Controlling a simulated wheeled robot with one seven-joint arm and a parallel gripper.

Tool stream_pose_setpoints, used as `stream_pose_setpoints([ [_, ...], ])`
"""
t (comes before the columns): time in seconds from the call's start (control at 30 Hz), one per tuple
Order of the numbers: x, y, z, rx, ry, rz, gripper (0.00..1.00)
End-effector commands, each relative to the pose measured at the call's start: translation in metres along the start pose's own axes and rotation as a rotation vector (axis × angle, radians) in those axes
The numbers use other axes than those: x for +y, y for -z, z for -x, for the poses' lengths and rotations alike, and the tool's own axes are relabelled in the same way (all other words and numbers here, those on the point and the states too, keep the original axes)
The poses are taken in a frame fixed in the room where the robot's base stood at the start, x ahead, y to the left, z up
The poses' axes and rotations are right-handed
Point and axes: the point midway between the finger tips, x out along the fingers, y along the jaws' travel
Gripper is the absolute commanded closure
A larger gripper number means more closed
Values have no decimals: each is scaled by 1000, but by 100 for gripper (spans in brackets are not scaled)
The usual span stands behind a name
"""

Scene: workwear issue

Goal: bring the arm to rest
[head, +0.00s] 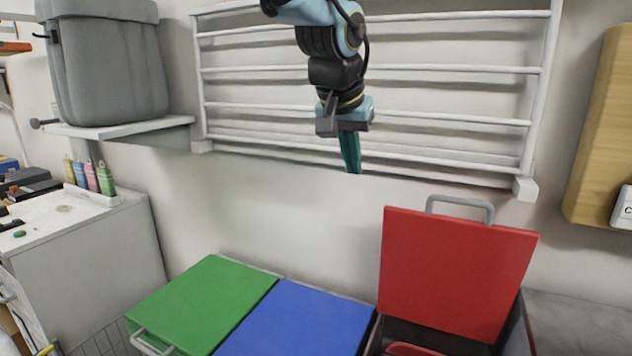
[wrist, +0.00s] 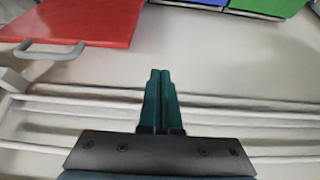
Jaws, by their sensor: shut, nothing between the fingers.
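My gripper (head: 351,165) hangs pointing down in front of the white wall rack in the head view. Its two teal fingers are closed together with nothing between them. The wrist view shows the same shut fingers (wrist: 160,78) side by side. My arm comes down from the top of the head view, and its upper part is out of frame.
A red lid (head: 450,270) stands raised at lower right, its bin open. A green lid (head: 205,300) and a blue lid (head: 297,322) lie closed. The white rack (head: 440,118) is behind my arm. A grey container (head: 108,70) sits on a shelf at left.

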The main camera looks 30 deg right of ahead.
Motion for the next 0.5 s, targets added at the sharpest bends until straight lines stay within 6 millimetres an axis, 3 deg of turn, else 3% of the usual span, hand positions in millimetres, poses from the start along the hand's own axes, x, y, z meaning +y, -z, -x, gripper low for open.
stream_pose_setpoints([
  [0.4, -1, -1, -1, -1, 1, 1, 100],
  [0.5, -16, -7, -6, -12, 15, 23, 100],
])
